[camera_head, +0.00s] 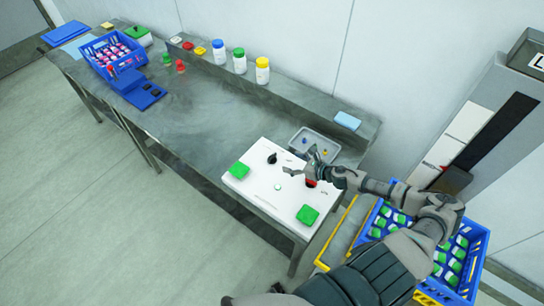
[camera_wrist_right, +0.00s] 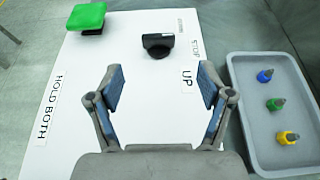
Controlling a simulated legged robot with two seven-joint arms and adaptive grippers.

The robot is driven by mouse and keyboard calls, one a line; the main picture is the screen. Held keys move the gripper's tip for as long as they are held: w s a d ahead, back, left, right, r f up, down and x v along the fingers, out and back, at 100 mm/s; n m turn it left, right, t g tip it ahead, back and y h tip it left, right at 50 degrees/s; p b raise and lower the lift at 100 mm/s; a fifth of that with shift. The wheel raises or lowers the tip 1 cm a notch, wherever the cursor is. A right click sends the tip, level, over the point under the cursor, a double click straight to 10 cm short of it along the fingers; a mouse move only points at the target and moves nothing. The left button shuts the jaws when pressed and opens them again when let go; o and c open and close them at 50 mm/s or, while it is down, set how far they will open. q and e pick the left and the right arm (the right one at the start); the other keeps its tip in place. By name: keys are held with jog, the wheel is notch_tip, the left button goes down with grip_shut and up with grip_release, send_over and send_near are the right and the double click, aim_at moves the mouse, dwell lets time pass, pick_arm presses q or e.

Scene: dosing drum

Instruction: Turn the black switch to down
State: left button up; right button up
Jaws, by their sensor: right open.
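The black switch (camera_head: 272,158) is a dark knob near the back left edge of a white panel (camera_head: 262,190) on the bench. In the wrist view the black switch (camera_wrist_right: 157,45) stands ahead of my fingers, with the word UP printed on the panel nearer to me on the right. My right gripper (camera_head: 301,163) is over the panel, to the right of the switch. In the wrist view my right gripper (camera_wrist_right: 163,88) has its fingers spread wide and empty, apart from the switch. My left gripper is out of view.
Green buttons (camera_head: 239,170) (camera_head: 307,215) sit at the panel's front corners. A grey tray (camera_wrist_right: 241,110) with blue, green and yellow pieces stands beside the panel. A blue crate (camera_head: 478,243) is at lower right.

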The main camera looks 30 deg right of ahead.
aim_at(274, 157)
jog(key=shift+r+x, duration=0.25)
jog(key=shift+x, duration=0.9)
jog(key=p+x, duration=0.2)
jog(key=x, duration=0.5)
jog(key=shift+w+a+f, duration=0.15)
jog(key=shift+w, duration=0.05)
jog(key=shift+w+a+f, duration=0.25)
jog(key=shift+w+f, duration=0.05)
jog(key=shift+w, duration=0.2)
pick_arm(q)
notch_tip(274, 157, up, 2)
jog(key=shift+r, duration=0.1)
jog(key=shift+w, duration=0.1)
pick_arm(e)
jog(key=c, duration=1.2)
